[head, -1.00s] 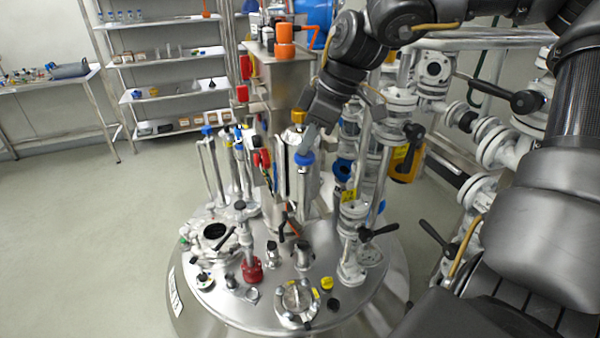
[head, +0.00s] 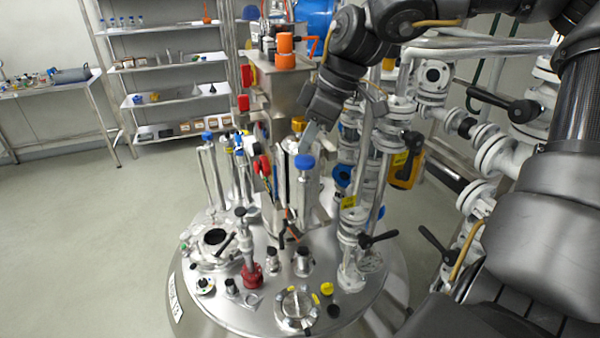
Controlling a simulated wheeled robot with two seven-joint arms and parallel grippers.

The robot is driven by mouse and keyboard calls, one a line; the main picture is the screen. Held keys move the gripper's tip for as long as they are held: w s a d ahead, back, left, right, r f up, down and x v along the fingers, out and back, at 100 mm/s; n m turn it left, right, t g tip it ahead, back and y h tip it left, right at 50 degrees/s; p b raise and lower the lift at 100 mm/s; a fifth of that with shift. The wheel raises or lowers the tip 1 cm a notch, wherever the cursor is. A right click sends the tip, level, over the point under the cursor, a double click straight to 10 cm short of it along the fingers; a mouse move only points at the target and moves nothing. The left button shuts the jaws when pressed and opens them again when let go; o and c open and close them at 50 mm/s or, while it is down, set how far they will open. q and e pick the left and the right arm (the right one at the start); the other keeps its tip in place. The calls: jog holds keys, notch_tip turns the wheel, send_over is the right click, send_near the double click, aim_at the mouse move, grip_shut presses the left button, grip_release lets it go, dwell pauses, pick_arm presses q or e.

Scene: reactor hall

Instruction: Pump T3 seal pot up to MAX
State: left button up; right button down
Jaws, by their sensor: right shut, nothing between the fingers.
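My right gripper (head: 308,137) is shut and empty. It points down, with its fingertips just above a blue knob (head: 304,161). I cannot tell whether they touch it. The knob tops a slim upright metal cylinder (head: 302,190) on the reactor lid. A second blue-topped upright (head: 207,137) stands further left. No T3 label is readable, and I cannot tell for sure which vessel is the seal pot or see a MAX mark. My left gripper is not in view.
The steel reactor lid (head: 225,287) is crowded with valves, ports and a red-based fitting (head: 251,273). White flanged piping (head: 490,155) with black handles stands close on the right. A steel box with an orange fitting (head: 285,43) rises behind. Floor at left is clear.

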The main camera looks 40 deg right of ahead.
aim_at(306, 159)
jog(key=shift+f, duration=0.15)
dwell(0.3)
jog(key=shift+f+b, duration=1.65)
jog(key=shift+b, duration=0.1)
jog(key=shift+r, duration=0.1)
jog(key=shift+r+p, duration=1.05)
jog(key=shift+r, duration=0.65)
jog(key=shift+r+p, duration=1.7)
jog(key=shift+r, duration=0.85)
